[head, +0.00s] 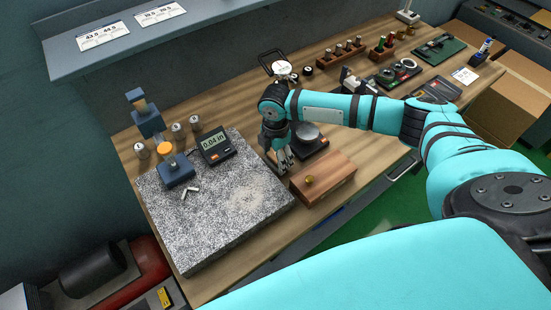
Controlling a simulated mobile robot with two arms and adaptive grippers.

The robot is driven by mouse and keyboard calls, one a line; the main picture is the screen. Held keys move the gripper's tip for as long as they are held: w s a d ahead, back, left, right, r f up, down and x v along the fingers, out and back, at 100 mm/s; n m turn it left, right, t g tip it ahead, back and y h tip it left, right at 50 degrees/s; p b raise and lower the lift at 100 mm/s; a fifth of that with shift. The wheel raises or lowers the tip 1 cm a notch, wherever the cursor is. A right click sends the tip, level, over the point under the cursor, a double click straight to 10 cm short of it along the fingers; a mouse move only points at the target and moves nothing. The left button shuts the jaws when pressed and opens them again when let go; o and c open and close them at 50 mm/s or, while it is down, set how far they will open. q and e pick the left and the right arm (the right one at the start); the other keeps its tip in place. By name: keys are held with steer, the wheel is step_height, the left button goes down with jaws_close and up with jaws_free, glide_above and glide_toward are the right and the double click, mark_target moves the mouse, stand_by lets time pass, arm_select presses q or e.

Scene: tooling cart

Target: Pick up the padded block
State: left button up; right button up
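I cannot pick out the padded block with certainty; nothing plainly padded shows, and my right arm hides part of the bench. My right gripper (283,165) points down between the speckled granite plate (225,235) and the wooden box (324,180) with a brass knob. Its fingers look close together, but they are too small to tell open from shut, or whether anything is between them. Small pale pieces (190,192) lie on the granite plate near the foot of a blue stand (150,125). My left gripper is not in view.
A digital readout (215,145) stands at the plate's back edge. A small round-topped scale (308,133) sits just right of my gripper. A dial gauge (282,68), wooden racks (343,54) and an open dark case (400,72) are farther back. Bare wood shows along the front edge.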

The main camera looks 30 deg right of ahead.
steer(key=c, duration=0.7)
steer(key=shift+r, duration=0.1)
step_height(320, 180, up, 10)
steer(key=shift+f+b, duration=0.1)
steer(key=shift+b, duration=0.95)
